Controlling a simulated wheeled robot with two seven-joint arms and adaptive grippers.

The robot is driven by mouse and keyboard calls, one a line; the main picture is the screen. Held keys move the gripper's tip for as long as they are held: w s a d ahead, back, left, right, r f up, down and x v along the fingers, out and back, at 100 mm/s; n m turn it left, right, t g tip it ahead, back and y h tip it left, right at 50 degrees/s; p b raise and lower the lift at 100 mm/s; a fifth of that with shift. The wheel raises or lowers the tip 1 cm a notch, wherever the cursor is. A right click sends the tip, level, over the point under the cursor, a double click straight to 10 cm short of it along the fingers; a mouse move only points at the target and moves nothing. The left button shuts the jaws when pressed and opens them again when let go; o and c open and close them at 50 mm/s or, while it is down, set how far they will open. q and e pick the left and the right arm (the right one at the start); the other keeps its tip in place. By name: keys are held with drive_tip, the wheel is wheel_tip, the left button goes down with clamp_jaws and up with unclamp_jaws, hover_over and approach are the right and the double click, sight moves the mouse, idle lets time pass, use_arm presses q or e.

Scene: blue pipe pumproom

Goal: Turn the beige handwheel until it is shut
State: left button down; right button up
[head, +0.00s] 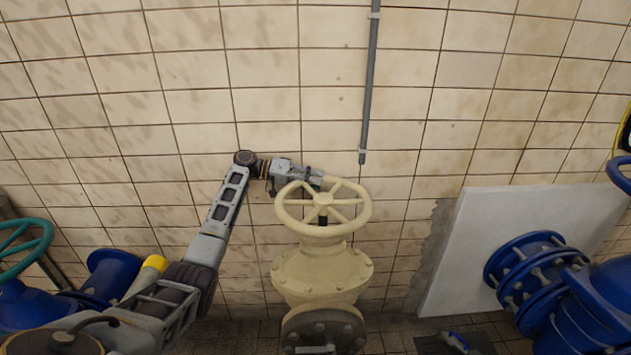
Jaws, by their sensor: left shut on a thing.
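The beige handwheel (345,219) is a spoked ring on top of a beige valve body (322,273) in the middle of the head view. My left arm comes in from the left and reaches behind the wheel's far left side. My left gripper (316,179) is shut on the wheel's rim there, at the back edge. The fingertips are small and partly hidden by the rim. My right gripper is not in view.
A tiled wall (400,110) stands close behind the wheel, with a thin grey vertical pipe (370,80). A teal handwheel (25,240) and blue pipework are at left. A white panel (480,240) and blue flanged pipes (540,275) are at right.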

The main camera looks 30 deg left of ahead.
use_arm(q)
drive_tip(key=shift+f, duration=0.1)
drive_tip(key=c, duration=1.3)
unclamp_jaws()
drive_tip(key=shift+o, duration=0.2)
drive_tip(key=shift+a, duration=0.1)
drive_tip(key=v, duration=1.1)
drive_tip(key=shift+a, duration=0.35)
drive_tip(key=shift+s, duration=0.15)
